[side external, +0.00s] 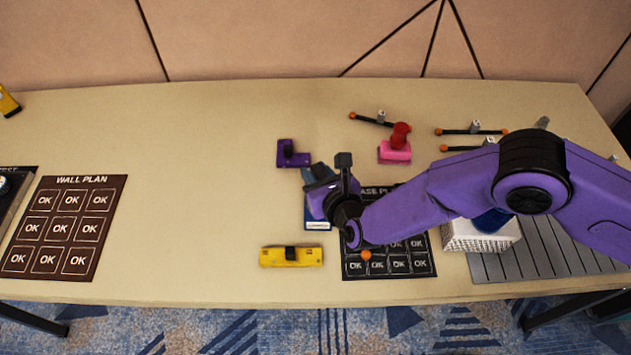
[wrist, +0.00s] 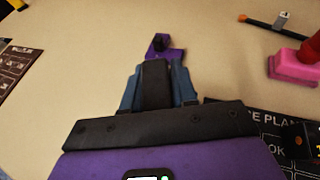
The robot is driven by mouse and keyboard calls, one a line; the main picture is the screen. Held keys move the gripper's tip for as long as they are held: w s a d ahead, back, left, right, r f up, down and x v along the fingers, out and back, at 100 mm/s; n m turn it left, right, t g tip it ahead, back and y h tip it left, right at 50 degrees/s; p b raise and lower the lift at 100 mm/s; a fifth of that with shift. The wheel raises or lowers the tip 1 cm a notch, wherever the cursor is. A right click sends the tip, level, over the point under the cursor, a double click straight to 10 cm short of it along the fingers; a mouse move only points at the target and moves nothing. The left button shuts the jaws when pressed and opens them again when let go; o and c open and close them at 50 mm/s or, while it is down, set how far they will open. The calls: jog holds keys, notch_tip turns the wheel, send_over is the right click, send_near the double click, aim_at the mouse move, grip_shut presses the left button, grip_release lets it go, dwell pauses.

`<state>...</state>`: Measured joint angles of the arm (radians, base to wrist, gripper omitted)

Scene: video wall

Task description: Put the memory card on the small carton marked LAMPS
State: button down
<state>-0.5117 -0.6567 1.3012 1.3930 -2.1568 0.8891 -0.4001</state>
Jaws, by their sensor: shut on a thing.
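My gripper (side external: 312,178) is over the middle of the table, tilted toward the far left. In the wrist view its blue-grey fingers (wrist: 157,84) are shut on a dark flat thing (wrist: 155,88). No marking shows on it, so I cannot tell for sure that it is the memory card. A blue thing with a white label (side external: 317,226) lies partly hidden under my gripper. Its print is too small to read, so I cannot tell whether it is the LAMPS carton.
A purple block (side external: 292,154) lies just beyond my fingertips. A yellow block (side external: 291,257) lies nearer the front edge, beside a dark plan board (side external: 388,268). A pink block with a red knob (side external: 395,153) stands behind. A white box (side external: 482,238) is at right. The left-centre table is clear.

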jog(key=shift+w+a+f, duration=0.1)
jog(key=shift+f, duration=1.55)
jog(key=shift+f, duration=0.1)
jog(key=c, duration=0.9)
grip_release()
jog(key=v, duration=1.2)
